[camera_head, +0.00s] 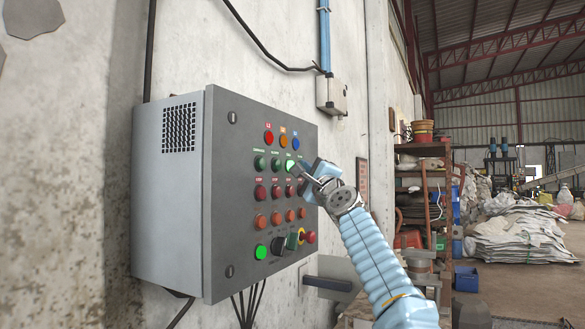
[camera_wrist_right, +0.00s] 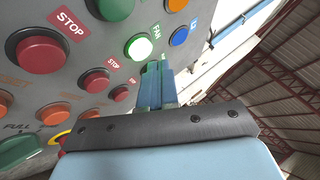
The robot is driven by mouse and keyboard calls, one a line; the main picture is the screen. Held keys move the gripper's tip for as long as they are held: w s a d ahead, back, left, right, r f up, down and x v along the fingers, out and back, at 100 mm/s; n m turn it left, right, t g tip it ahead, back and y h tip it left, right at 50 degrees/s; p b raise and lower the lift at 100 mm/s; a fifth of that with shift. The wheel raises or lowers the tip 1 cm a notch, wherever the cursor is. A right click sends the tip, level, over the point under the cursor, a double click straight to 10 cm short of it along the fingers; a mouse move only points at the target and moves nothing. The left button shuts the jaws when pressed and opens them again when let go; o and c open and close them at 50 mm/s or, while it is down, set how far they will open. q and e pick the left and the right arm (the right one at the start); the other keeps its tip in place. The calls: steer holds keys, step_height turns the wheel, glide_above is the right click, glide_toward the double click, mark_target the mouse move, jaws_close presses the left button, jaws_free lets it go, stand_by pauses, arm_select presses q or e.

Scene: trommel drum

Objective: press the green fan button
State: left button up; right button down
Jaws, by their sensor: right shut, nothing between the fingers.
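The green fan button (camera_head: 291,166) is on the front of a grey control box and looks brightly lit. In the right wrist view, the lit green button (camera_wrist_right: 139,46) has a FAN label beside it. My right gripper (camera_head: 302,169) is in front of the panel, its tips close to the right side of this button. In the wrist view the blue fingers (camera_wrist_right: 156,68) are together and empty, their tips just below the button. I cannot tell whether they touch it. My left gripper is not in view.
The control box (camera_head: 220,200) is on a concrete wall. Dark green buttons (camera_head: 260,162) are left of the lit one, with red STOP buttons (camera_head: 260,192) below. Another lit green button (camera_head: 261,252) and a red knob (camera_head: 310,237) are low on the panel. A shelf (camera_head: 424,180) stands to the right.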

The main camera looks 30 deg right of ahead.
steer(key=shift+s, duration=0.1)
steer(key=s+d+b, duration=0.1)
steer(key=s, duration=0.1)
steer(key=s+d, duration=0.1)
steer(key=s, duration=0.1)
steer(key=shift+s+d+b, duration=0.1)
steer(key=shift+d+b, duration=0.05)
steer(key=shift+b, duration=0.25)
stand_by(0.6)
